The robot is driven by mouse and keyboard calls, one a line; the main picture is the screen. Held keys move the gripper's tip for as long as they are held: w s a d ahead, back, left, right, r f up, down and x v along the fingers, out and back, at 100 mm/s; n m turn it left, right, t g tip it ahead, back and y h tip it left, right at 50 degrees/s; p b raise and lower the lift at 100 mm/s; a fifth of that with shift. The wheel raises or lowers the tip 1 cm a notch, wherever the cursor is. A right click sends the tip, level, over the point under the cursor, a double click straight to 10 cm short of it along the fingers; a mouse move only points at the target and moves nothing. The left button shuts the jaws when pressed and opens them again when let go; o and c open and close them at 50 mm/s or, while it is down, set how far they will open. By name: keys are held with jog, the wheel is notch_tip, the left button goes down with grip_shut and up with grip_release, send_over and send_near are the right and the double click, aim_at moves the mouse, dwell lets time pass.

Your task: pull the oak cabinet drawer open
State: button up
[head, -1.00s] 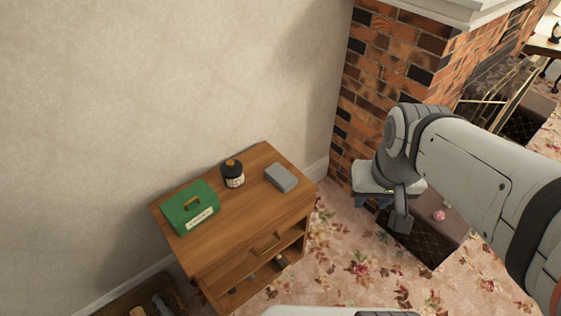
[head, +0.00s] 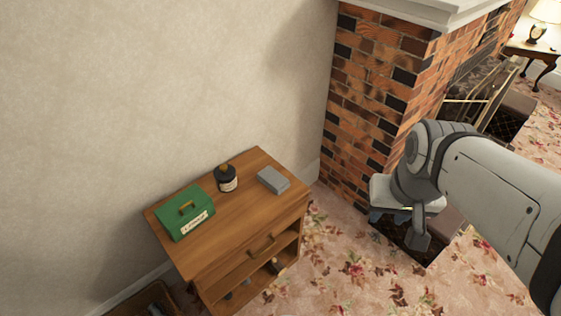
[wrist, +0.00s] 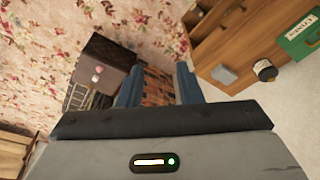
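The oak cabinet (head: 215,237) stands against the wall in the head view. Its drawer (head: 232,266) is shut, its front under the top edge, with a brass bar handle (head: 262,246) in the middle. The cabinet also shows at the upper right of the wrist view (wrist: 237,45). My gripper (head: 388,215) is to the right of the cabinet in the head view, well apart from the handle, its fingers partly hidden by my wrist. In the wrist view my gripper's two blue fingers (wrist: 158,82) are spread with nothing between them.
A green box (head: 184,213), a dark bottle (head: 227,179) and a grey block (head: 273,180) are on the cabinet top. A basket (head: 140,300) is on the floor at its left. A brick fireplace (head: 375,95) rises behind my gripper. The flowered carpet (head: 335,265) before the cabinet is clear.

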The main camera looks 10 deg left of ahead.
jog(key=w+a+f+m+g+y+b, duration=0.2)
jog(key=a+f+m+g+y+b, duration=0.25)
jog(key=f, duration=0.55)
jog(key=m+g+y+b, duration=0.3)
jog(key=m+y+b, duration=0.4)
jog(key=m+b, duration=0.95)
send_near(267, 248)
jog(key=s+d+r+m+p, duration=0.2)
jog(key=s+r+m+p, duration=0.15)
jog(key=s+r, duration=0.55)
jog(key=w+a+f+m+t+y+b, duration=0.2)
jog(key=w+f+m+b, duration=0.1)
jog(key=f+m, duration=0.35)
jog(key=w+a+f+m+t+y+b, duration=0.1)
jog(key=w+f+m+t+y+b, duration=0.15)
jog(key=f+m, duration=0.4)
jog(key=shift+n+g, duration=0.45)
jog(key=shift+g, duration=0.05)
jog(key=a, duration=0.2)
jog(key=a+b, duration=0.1)
jog(key=a, duration=0.1)
jog(key=a+f, duration=0.1)
jog(key=a, duration=0.2)
jog(key=shift+a+f+b, duration=0.1)
jog(key=shift+a+b, duration=0.05)
jog(key=shift+b, duration=0.15)
grip_shut()
